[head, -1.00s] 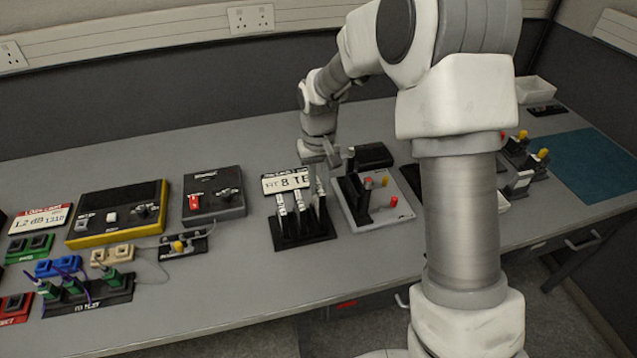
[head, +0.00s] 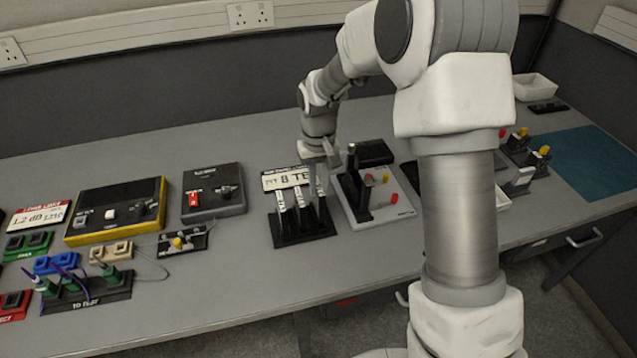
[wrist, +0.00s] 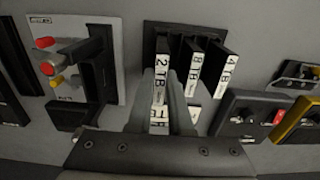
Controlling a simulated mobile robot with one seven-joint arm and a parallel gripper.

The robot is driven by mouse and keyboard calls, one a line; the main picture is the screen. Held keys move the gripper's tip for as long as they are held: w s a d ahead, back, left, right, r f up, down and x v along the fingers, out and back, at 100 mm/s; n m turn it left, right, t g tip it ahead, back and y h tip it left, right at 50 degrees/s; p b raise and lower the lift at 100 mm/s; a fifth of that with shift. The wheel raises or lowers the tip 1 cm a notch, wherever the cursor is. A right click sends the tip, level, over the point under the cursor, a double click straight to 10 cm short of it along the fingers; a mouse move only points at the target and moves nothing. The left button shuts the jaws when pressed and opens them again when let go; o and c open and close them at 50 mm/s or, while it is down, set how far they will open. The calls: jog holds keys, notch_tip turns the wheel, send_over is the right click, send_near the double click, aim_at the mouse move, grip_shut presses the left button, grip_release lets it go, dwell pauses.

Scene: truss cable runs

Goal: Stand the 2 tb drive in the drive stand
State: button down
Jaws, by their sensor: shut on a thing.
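The drive stand (head: 301,238) is a black base on the table, left of my arm. The 2 TB drive (wrist: 163,69), black with a white label, is in the slot at the left end of the row in the wrist view. My gripper (wrist: 163,80) is shut on it, one finger on each side. The drive looks upright and in line with its neighbours. In the head view my gripper (head: 322,160) is above the stand's right end and partly hides the drive. Whether it sits fully down is hidden. The 8 TB drive (wrist: 191,67) and 4 TB drive (wrist: 225,72) stand beside it.
A white sign (head: 286,179) stands behind the stand. A light panel (head: 401,212) with red and yellow knobs and a tall black bracket (head: 354,190) is close on the right. A black switch box (head: 212,192) is on the left. Bare table lies in front.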

jog(key=shift+f, duration=0.15)
jog(key=shift+f+b, duration=0.4)
jog(key=shift+f, duration=0.05)
jog(key=shift+f, duration=0.1)
dwell(0.5)
jog(key=shift+f+b, duration=0.4)
jog(key=shift+f, duration=0.15)
jog(key=shift+c, duration=2.2)
grip_release()
jog(key=shift+r, duration=0.1)
jog(key=shift+r+p, duration=2.65)
jog(key=shift+r, duration=1)
